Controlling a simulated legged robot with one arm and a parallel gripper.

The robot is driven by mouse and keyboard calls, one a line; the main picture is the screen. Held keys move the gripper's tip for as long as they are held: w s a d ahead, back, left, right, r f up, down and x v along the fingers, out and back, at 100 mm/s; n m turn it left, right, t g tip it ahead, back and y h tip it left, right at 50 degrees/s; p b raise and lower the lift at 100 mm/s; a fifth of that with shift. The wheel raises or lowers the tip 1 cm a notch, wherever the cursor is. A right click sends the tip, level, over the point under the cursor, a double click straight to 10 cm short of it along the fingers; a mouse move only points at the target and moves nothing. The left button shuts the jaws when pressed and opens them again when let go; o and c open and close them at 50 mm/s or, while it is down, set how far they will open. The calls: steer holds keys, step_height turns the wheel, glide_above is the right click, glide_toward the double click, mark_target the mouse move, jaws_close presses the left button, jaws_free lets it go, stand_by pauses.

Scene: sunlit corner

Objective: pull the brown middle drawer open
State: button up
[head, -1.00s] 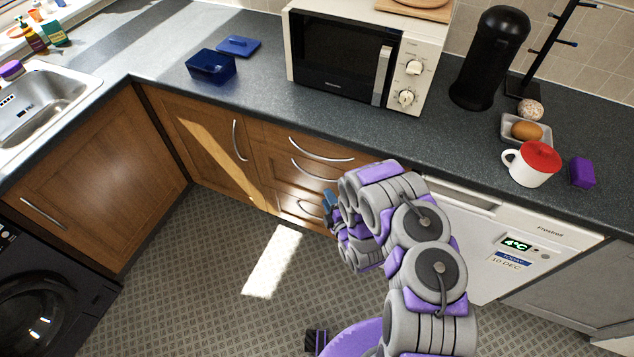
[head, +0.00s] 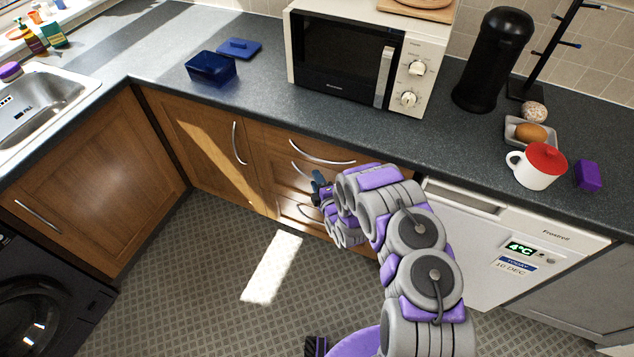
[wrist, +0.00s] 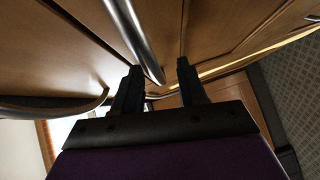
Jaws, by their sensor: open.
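The brown middle drawer (head: 279,176) is in the stack under the counter, between the top and bottom drawers. It looks closed. Its curved silver handle (head: 299,172) is partly hidden by my arm. My gripper (head: 318,187) is close in front of the drawers at about the middle handle's height. In the wrist view my gripper (wrist: 158,75) is open, with two dark fingers apart. A silver handle bar (wrist: 137,40) runs down between the fingertips in that picture. I cannot tell whether the fingers touch it.
The top drawer's handle (head: 321,153) is just above, and the lowest drawer's handle (head: 290,210) is below. A white appliance (head: 510,245) stands right of the drawers. The counter (head: 260,95) overhangs them. The patterned floor (head: 215,255) is clear to the left.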

jaws_close()
steer(key=shift+s, duration=0.1)
stand_by(0.5)
